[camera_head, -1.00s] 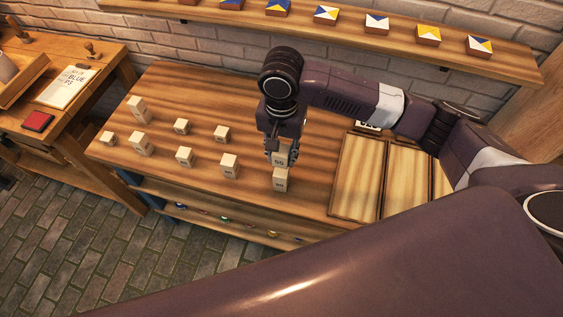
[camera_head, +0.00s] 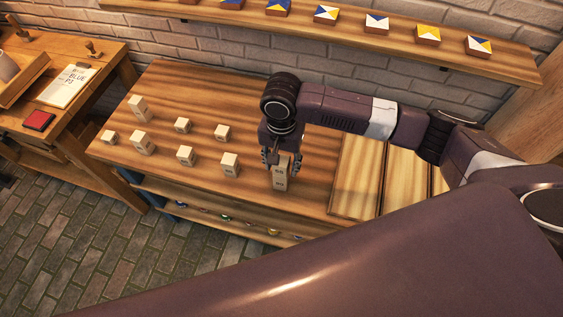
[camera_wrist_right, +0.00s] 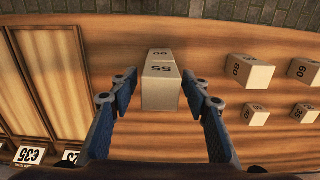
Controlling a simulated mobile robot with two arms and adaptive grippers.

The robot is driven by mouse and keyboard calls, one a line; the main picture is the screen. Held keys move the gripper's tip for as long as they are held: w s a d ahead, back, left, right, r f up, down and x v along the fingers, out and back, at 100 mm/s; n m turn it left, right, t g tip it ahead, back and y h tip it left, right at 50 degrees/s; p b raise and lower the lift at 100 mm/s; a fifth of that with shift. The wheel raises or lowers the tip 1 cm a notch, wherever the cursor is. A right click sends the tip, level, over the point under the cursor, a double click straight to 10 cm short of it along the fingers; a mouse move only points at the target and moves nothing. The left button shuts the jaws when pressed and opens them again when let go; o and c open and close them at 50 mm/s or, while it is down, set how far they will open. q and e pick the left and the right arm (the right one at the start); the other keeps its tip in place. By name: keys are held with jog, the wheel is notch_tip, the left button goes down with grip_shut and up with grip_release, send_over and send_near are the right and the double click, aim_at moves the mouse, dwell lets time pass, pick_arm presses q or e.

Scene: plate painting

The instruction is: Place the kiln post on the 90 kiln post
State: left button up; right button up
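A pale wooden kiln post marked 55 (camera_wrist_right: 160,96) stands on another post (camera_wrist_right: 160,54), whose upside-down label appears to read 90. The two form an upright stack, also visible in the head view (camera_head: 280,180), near the table's front edge. My right gripper (camera_head: 281,159) is open above and around the top of the stack. In the right wrist view its blue-padded fingers (camera_wrist_right: 166,97) stand on either side of the 55 post, with a small gap on each side. My left gripper is not in view.
A shelf (camera_head: 350,30) with painted tiles runs along the wall behind. The wooden table (camera_head: 185,90) is clear behind the posts.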

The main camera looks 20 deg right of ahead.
aim_at(282, 160)
jog(key=shift+r, duration=0.15)
notch_tip(282, 160, up, 12)
jog(key=b, duration=0.2)
dwell(0.4)
